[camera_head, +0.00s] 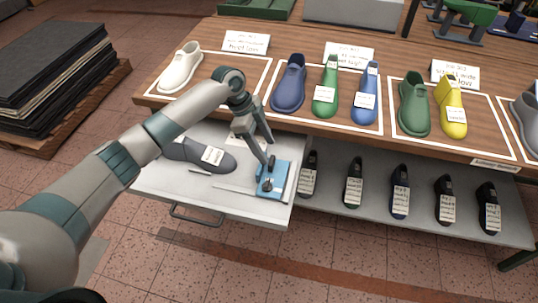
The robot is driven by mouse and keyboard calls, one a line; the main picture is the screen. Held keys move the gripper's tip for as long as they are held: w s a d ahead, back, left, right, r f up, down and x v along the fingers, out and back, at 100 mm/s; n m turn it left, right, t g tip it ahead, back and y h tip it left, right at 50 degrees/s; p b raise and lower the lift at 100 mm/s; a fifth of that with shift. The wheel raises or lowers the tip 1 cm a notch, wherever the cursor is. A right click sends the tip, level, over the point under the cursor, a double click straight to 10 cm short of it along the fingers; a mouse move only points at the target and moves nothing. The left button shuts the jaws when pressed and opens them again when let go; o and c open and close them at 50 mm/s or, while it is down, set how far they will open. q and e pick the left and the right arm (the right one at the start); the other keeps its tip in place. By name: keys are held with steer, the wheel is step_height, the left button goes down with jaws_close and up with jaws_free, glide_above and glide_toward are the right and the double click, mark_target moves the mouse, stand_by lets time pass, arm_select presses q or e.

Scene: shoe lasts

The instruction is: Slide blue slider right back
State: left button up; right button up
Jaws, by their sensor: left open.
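The blue slider (273,180) is a small blue block with a dark knob, at the right side of a pulled-out light grey drawer (180,201). A thin slot or rail runs to the left of it on the drawer surface. My left gripper (268,167) reaches down from above with its fingers open at the knob. I cannot tell whether the fingers touch the knob. The gripper hides part of the slider's upper left. My right gripper is not in view.
A dark grey shoe last (200,155) with a label lies in the drawer. Several coloured lasts, such as a blue one (289,84), stand on the wooden table (300,40) above. Dark lasts stand on a lower shelf (330,203). A stack of dark sheets (50,75) is at left.

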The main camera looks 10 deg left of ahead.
arm_select(q)
steer(key=b+v, duration=0.2)
steer(key=v, duration=1)
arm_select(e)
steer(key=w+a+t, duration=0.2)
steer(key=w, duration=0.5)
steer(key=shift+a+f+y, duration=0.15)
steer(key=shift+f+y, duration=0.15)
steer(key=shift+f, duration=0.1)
arm_select(q)
steer(key=shift+d+r, duration=0.1)
